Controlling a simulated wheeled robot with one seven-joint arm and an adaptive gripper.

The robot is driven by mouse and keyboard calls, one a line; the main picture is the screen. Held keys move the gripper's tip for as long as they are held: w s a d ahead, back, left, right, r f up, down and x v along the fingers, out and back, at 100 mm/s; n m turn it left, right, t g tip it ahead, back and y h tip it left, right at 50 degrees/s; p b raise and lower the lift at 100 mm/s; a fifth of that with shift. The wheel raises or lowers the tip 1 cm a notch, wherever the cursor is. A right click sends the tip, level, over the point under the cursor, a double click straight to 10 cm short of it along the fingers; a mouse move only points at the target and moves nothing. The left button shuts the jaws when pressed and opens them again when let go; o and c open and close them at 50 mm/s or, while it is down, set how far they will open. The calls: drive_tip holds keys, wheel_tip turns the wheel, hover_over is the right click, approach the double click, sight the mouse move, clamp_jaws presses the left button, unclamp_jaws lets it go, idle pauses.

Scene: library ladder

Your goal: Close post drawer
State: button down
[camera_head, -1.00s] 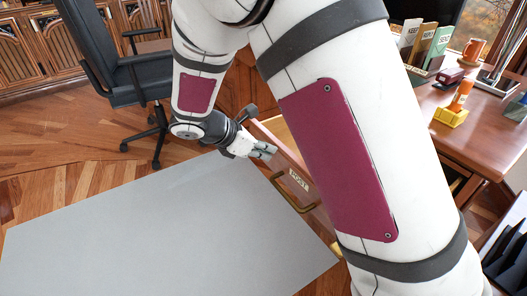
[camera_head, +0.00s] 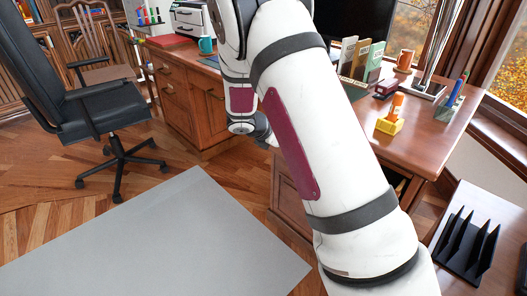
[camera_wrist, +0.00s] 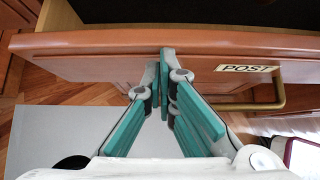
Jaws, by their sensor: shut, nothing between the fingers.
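The post drawer (camera_wrist: 100,62) fills the upper part of the wrist view. It has a reddish-brown wooden front, a "POST" label (camera_wrist: 246,68) and a brass handle (camera_wrist: 262,106) at the right. A dark space shows above its top edge, so it appears at least partly open. My gripper (camera_wrist: 165,68) is shut and empty. Its teal fingers point at the drawer front, left of the label and handle. The tips are at or very close to the wood; contact cannot be told. In the head view my arm hides the gripper and most of the drawer.
The wooden desk (camera_head: 437,140) stands at the right, with a yellow stamp holder (camera_head: 390,124) and several other items on it. A black letter rack (camera_head: 464,243) is at lower right. A black office chair (camera_head: 85,105) stands at left. The grey mat (camera_head: 150,240) is clear.

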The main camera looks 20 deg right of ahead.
drive_tip(key=d, duration=0.2)
drive_tip(key=w+d+p, duration=0.1)
drive_tip(key=d, duration=0.2)
drive_tip(key=w+d, duration=0.1)
drive_tip(key=d, duration=0.2)
drive_tip(key=shift+w, duration=0.25)
drive_tip(key=shift+d+r, duration=0.1)
